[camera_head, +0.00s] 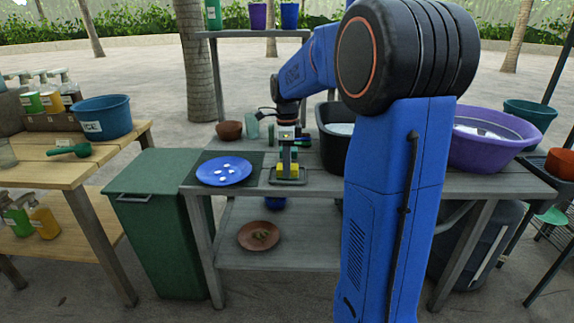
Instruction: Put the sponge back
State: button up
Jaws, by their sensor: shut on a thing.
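My arm reaches over the grey table. My gripper (287,160) points down near the table's front edge, with its jaws shut on the yellow-green sponge (288,169). The sponge is small in view, just above or inside a small dark grey tray (289,181). I cannot tell whether it touches the tray's floor. The fingertips partly hide the sponge.
A blue plate (223,171) with white bits lies on a dark mat just left of the tray. A brown bowl (230,130) and a glass stand behind. A black basin (334,132) and a purple basin (490,137) stand right, partly behind my arm.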

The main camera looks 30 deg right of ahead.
jog(key=shift+f, duration=0.1)
jog(key=o, duration=1)
notch_tip(320, 180, up, 12)
